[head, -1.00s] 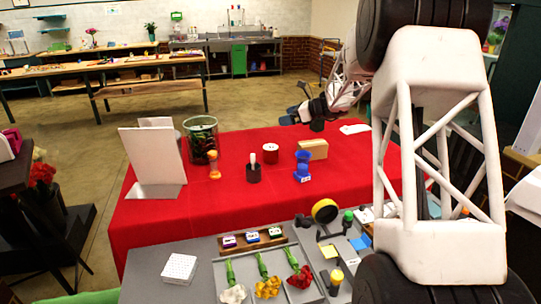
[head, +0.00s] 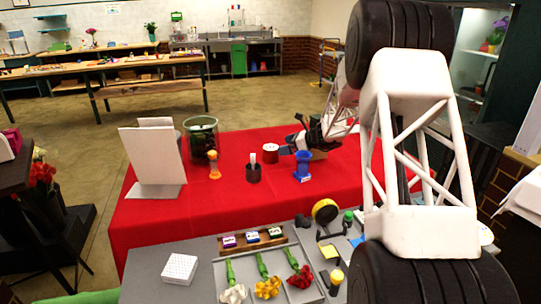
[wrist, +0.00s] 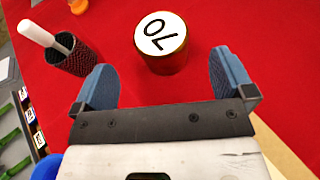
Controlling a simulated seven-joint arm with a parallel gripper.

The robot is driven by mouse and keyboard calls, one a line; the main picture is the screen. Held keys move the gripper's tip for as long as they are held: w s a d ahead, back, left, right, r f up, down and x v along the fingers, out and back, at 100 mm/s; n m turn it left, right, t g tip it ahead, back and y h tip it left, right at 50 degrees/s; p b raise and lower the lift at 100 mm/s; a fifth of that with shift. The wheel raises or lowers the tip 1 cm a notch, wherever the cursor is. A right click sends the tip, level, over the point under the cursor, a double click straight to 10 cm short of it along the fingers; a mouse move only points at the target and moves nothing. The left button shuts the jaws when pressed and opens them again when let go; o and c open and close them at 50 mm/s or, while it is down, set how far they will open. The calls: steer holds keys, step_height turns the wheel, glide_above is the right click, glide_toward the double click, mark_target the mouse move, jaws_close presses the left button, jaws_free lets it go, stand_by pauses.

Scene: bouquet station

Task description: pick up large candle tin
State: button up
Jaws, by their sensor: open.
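My gripper (wrist: 162,78) is open with nothing held. In the head view, my gripper (head: 289,146) is just right of the tin, with a small gap visible.
A dark cup with a white-handled tool (head: 253,173) stands left of the tin, near my left finger in the wrist view. A blue object (head: 302,167) stands to the front right. An orange item (head: 214,170) and a glass container (head: 201,140) are further left. Red cloth (head: 225,215) in front is clear.

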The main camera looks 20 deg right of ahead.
mark_target(271, 147)
steer(key=shift+x, duration=1.15)
steer(key=shift+x, duration=2.55)
steer(key=shift+r, duration=0.15)
steer(key=shift+c, duration=0.2)
steer(key=c, duration=1.1)
steer(key=shift+o, duration=0.2)
steer(key=shift+r, duration=0.1)
steer(key=shift+r, duration=4.9)
